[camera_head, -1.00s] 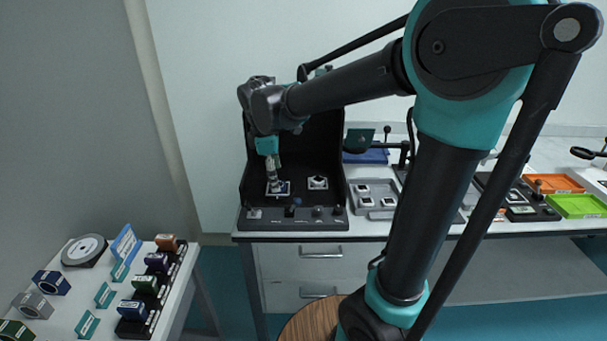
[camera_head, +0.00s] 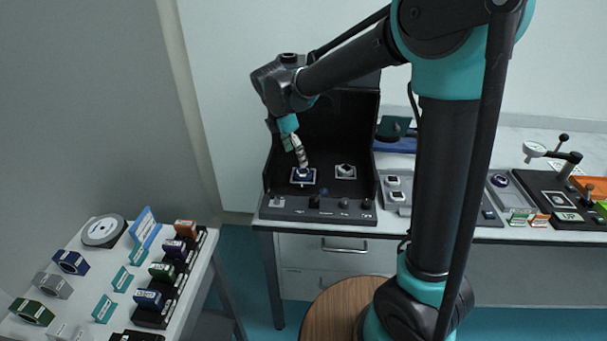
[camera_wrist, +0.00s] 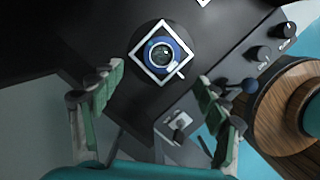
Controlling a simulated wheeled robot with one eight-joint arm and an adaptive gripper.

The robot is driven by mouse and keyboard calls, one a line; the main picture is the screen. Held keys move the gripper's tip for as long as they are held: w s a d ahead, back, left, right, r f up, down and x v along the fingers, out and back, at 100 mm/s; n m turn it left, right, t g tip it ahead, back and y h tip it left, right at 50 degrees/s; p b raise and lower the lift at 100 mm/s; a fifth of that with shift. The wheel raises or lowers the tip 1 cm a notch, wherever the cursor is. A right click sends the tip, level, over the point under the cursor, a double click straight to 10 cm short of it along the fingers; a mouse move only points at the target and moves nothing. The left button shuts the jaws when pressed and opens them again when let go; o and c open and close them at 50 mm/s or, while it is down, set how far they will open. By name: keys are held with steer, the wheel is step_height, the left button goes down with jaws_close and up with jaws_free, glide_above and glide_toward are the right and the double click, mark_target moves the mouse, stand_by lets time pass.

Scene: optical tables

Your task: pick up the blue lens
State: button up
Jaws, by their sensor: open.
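A round lens with a blue ring (camera_wrist: 162,50) sits in a white-edged square mount inside the black open-fronted box. In the head view the blue piece (camera_head: 303,174) shows at the left of the box floor, partly behind my fingers. My gripper (camera_head: 302,164) hangs tilted just above it. In the wrist view my gripper (camera_wrist: 161,78) has its two green fingers wide apart with nothing between them. The lens lies beyond the fingertips, between their lines. Whether a fingertip touches the mount cannot be told.
A second white-edged mount (camera_head: 345,171) sits to the right. The box (camera_head: 335,125) has back and side walls, and a front panel with knobs (camera_wrist: 264,53) and a blue-tipped lever (camera_wrist: 249,86). A side table (camera_head: 195,290) holds coloured blocks.

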mark_target(303, 171)
steer(key=shift+d+x, duration=0.2)
steer(key=shift+x, duration=3.3)
steer(key=shift+r, duration=0.1)
steer(key=c, duration=1.4)
steer(key=shift+r, duration=0.1)
